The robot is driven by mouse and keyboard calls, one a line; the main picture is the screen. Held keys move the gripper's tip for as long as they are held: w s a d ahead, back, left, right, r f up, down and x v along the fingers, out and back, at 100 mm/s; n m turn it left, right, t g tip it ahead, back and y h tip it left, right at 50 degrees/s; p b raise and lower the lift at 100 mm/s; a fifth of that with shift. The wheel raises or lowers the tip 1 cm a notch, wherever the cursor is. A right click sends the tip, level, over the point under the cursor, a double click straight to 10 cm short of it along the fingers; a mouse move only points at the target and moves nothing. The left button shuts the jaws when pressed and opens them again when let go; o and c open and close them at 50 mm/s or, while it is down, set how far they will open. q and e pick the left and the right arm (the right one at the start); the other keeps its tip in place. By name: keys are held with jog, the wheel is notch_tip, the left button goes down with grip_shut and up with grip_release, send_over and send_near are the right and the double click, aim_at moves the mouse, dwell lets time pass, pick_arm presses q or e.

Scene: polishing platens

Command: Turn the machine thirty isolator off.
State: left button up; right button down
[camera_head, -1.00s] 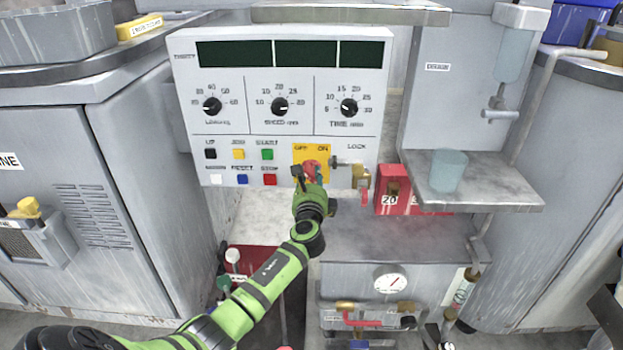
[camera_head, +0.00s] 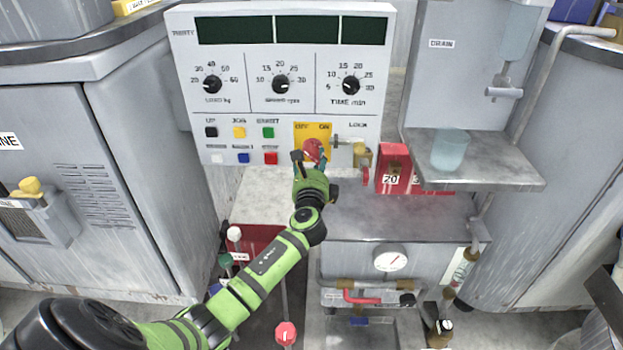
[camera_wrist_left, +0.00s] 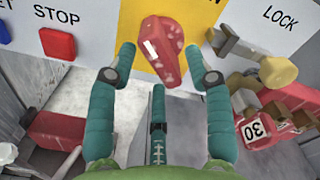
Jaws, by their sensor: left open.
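The isolator's red handle (camera_head: 314,150) sits on a yellow plate (camera_head: 302,133) marked OFF at left and ON at right, low on the panel labelled THIRTY (camera_head: 186,110). In the left wrist view the handle (camera_wrist_left: 163,48) leans, its top toward the left. My left gripper (camera_head: 313,163) is just below and in front of the handle. In the left wrist view its open fingers (camera_wrist_left: 160,62) stand on either side of the handle's lower part, with visible gaps. Whether the handle points at OFF or ON I cannot tell. My right gripper is not in view.
A brass lock piece (camera_head: 362,155) sits close right of the handle. Push buttons (camera_head: 270,158) are to the left. A shelf with a cup (camera_head: 449,150) juts out at right.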

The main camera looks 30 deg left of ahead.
pick_arm(q)
jog(key=v, duration=0.9)
jog(key=shift+s, duration=0.2)
